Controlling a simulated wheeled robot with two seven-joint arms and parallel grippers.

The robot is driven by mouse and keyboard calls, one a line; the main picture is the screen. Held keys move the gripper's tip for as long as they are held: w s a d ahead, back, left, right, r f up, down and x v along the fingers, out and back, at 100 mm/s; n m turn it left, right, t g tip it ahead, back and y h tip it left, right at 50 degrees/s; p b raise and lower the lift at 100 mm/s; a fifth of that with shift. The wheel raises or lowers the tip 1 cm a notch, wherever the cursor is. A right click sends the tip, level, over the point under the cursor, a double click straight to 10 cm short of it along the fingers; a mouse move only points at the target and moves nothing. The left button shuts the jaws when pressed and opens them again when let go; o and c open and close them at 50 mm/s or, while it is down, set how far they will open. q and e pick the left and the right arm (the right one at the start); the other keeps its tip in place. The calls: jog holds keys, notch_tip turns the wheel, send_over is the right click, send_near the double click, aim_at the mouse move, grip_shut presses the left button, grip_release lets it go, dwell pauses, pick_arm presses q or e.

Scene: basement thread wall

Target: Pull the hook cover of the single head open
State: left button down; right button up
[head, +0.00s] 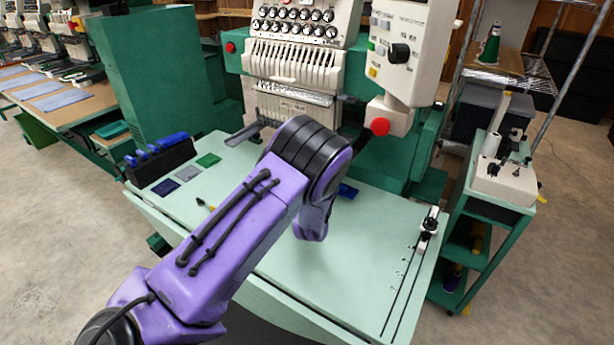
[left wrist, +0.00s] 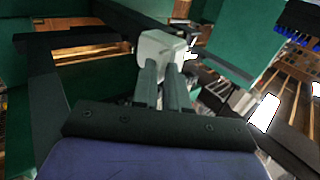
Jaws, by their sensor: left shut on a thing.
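The single-head embroidery machine (head: 292,65) stands at the back of the pale green table, with a row of white needle levers and dials on its front. My left arm reaches across the table toward its lower front, and hides the left gripper and the hook cover area in the head view. In the left wrist view my left gripper (left wrist: 163,78) has its two fingers close together, shut on a pale rounded piece, which looks like the hook cover (left wrist: 158,46). How far the cover stands open cannot be told. My right gripper is not in view.
The control panel (head: 397,50) with a red button hangs right of the head. A black holder with blue items (head: 158,155) and small cloth swatches (head: 188,173) lie on the table's left. A slotted rail (head: 425,235) is on its right. A green cart (head: 485,200) stands beyond.

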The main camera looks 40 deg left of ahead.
pick_arm(q)
jog(key=shift+w+d+r, duration=0.2)
jog(key=shift+w+r, duration=0.25)
jog(key=shift+r, duration=0.15)
jog(key=c, duration=1.3)
grip_release()
jog(key=shift+w+a, duration=0.1)
jog(key=shift+f, duration=0.2)
jog(key=b+v, duration=0.1)
jog(key=v, duration=1)
jog(key=shift+b, duration=0.4)
